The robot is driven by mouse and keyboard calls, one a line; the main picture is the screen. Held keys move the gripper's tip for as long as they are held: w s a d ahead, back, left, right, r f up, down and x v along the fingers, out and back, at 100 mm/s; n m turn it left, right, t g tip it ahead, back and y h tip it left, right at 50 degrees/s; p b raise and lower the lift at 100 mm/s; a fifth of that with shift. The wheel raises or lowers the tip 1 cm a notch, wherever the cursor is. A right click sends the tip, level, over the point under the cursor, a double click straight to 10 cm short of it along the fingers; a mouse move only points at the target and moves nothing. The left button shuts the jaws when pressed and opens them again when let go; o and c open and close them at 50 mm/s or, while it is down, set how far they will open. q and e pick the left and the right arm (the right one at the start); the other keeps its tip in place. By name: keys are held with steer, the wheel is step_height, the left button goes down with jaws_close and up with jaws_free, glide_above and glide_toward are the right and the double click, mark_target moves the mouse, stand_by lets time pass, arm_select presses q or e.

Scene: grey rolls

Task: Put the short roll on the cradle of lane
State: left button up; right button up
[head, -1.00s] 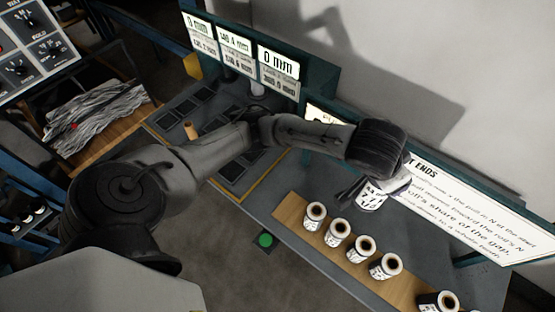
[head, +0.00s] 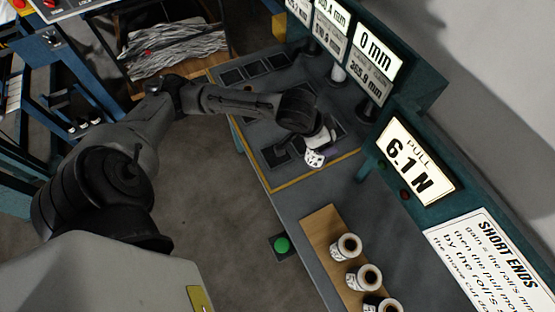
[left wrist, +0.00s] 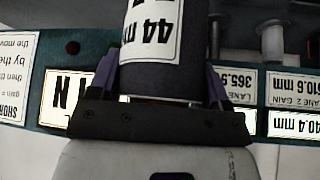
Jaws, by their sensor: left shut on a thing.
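My left gripper (head: 318,142) is shut on a grey roll with a white printed label (head: 314,158). It holds the roll over the grey bench, near the yellow-edged panel with dark rectangular recesses (head: 275,155). In the left wrist view the roll (left wrist: 152,35) sits between the two purple-sided fingers (left wrist: 160,85), its label partly readable as "44". Whether the roll touches the panel cannot be told. Which recess belongs to which lane is not readable in the head view. My right gripper is not in view.
Several lit displays stand behind the panel, one reading "0 mm" (head: 375,52). A "PULL 6.1 N" display (head: 408,160) is right of it. Rolls (head: 346,247) stand on a wooden strip (head: 318,226). A green button (head: 281,244) is beside the bench.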

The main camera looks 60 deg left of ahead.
arm_select(q)
steer(key=s+a+f+m+b, duration=0.1)
steer(key=s+a+f+b, duration=0.1)
steer(key=a+f, duration=0.6)
steer(key=s+a+f+b, duration=0.2)
steer(key=a+f, duration=0.6)
steer(key=f, duration=0.3)
steer(key=shift+s+a+m+h, duration=0.2)
steer(key=shift+s+m+h, duration=0.05)
steer(key=shift+m+h, duration=0.15)
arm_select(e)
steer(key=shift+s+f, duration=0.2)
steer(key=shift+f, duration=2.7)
arm_select(q)
steer(key=shift+f, duration=0.25)
steer(key=o, duration=1.3)
steer(key=shift+c, duration=0.2)
